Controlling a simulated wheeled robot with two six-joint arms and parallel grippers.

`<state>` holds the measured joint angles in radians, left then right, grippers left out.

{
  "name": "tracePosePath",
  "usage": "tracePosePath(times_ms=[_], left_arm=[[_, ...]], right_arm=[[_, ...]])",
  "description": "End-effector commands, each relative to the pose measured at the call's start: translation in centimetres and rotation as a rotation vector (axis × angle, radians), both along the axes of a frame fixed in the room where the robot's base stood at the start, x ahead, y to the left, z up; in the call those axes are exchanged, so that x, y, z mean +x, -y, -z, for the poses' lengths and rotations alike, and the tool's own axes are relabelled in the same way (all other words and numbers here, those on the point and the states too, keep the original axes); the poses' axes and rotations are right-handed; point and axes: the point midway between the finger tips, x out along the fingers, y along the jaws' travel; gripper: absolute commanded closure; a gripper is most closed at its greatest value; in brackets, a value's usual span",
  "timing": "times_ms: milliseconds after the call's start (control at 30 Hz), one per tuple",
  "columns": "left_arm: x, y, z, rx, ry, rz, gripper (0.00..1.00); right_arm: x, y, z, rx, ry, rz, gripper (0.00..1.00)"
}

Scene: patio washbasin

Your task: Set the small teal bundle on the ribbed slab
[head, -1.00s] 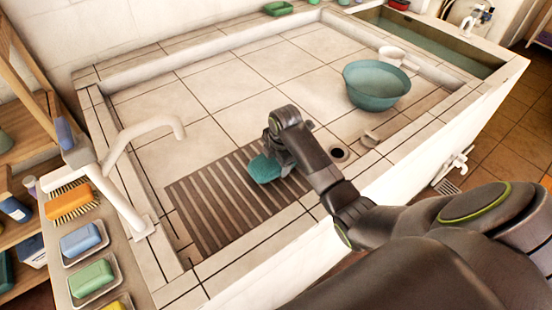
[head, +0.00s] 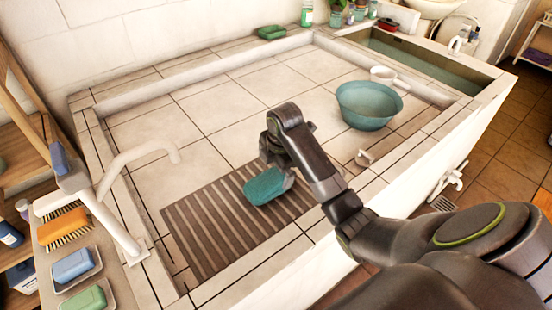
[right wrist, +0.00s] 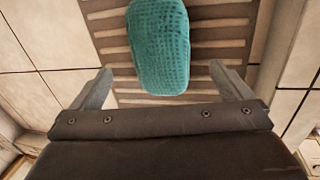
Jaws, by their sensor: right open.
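The small teal bundle (head: 268,186) lies on the ribbed slab (head: 205,228), toward its right end. The slab is brown with parallel ridges and sits in the washbasin near its front edge. My right gripper (head: 276,160) is just behind and above the bundle. In the right wrist view my right gripper (right wrist: 162,82) has its two fingers spread wide. The teal bundle (right wrist: 158,45) shows there beyond and between the fingers, with a gap on each side, resting across the ridges of the slab (right wrist: 215,50). My left gripper is not in view.
A teal bowl (head: 368,106) and a white dipper (head: 384,75) stand at the basin's right. A white faucet (head: 135,158) rises at the left. An orange brush (head: 62,226) and soap dishes line the left ledge. The basin floor behind the slab is clear.

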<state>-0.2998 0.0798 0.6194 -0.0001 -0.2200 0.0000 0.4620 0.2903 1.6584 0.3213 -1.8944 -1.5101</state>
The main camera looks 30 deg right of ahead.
Motion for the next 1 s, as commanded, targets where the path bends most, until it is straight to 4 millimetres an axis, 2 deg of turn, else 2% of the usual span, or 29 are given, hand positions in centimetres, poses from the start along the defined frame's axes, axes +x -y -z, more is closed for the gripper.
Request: tracePosePath(times_ms=[100, 300, 1000], left_arm=[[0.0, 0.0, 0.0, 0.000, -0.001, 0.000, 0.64], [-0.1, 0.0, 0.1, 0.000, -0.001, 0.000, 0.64], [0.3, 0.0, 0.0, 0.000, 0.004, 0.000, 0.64]], right_arm=[[-0.3, 0.1, -2.1, -0.002, 0.004, -0.001, 0.01], [-0.7, 0.1, -3.7, 0.000, 0.002, 0.000, 0.01], [-0.8, 0.1, -3.9, 0.001, 0.000, 0.000, 0.01]])
